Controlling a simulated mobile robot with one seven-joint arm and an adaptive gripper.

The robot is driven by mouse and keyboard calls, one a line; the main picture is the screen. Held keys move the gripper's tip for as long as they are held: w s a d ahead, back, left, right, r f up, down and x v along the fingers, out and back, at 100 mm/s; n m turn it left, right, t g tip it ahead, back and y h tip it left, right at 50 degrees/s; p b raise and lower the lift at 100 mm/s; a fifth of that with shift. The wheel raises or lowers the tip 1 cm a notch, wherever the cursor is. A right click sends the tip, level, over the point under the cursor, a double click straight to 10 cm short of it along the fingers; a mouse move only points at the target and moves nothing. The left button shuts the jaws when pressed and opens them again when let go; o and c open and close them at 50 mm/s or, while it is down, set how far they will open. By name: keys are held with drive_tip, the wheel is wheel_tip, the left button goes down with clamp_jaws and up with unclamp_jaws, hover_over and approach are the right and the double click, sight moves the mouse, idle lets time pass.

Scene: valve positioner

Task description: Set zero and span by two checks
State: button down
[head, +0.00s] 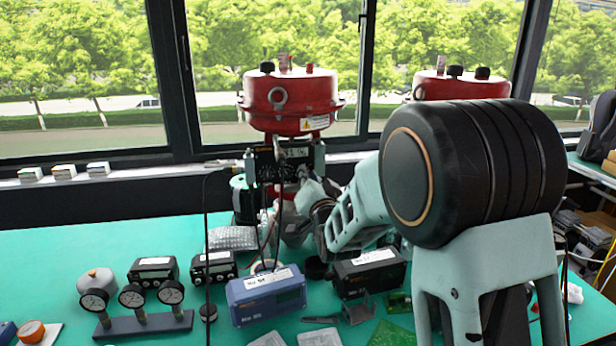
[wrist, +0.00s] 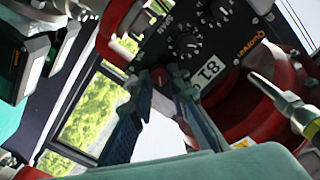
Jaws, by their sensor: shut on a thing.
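A valve with a red dome actuator (head: 290,100) stands at the back of the bench. The black positioner (head: 266,168) is mounted on it below the dome; it also shows in the wrist view (wrist: 210,50) with a white number label (wrist: 215,72) and a row of black knobs. Two dial knobs (wrist: 187,44) stay free of my fingers. My gripper (wrist: 160,76) is shut on a small dark knob with a red face (wrist: 160,80) at the end of that row. In the head view my arm hides most of the gripper. A blue instrument box (head: 266,296) with a display sits in front.
Three pressure gauges (head: 130,297) on a stand are at front left. Black boxes (head: 213,267) and another black box (head: 368,273) flank the blue one. A metal fitting (wrist: 275,95) is close by at right.

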drive_tip(key=shift+f+n+b, duration=0.1)
drive_tip(key=shift+n+b, duration=0.2)
drive_tip(key=shift+b, duration=0.25)
drive_tip(key=shift+a+n+b, duration=0.15)
drive_tip(key=shift+n+b, duration=7.25)
drive_tip(key=shift+n, duration=1.2)
drive_tip(key=c, duration=1.8)
unclamp_jaws()
drive_tip(key=shift+c, duration=0.2)
